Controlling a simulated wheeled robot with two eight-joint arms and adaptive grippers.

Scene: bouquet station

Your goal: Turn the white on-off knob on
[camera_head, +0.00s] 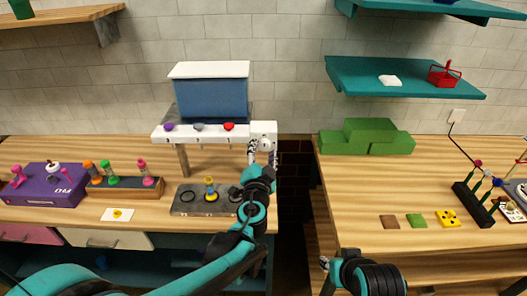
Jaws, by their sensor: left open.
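A purple box (45,188) with pale lettering on its front stands at the left end of the left wooden counter. A small white knob (53,168) sits on its top, with a pink knob (17,176) to its left. Whether the white knob is on or off is too small to tell. My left gripper (264,147) is open beside the right end of the white dispenser shelf, far to the right of the purple box. My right gripper (325,262) is low by the right counter's front edge; its jaws are too unclear to read.
A wooden rack (125,187) with coloured pegs is right of the purple box. A grey tray (205,205) holds a yellow piece. A gap separates the counters.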

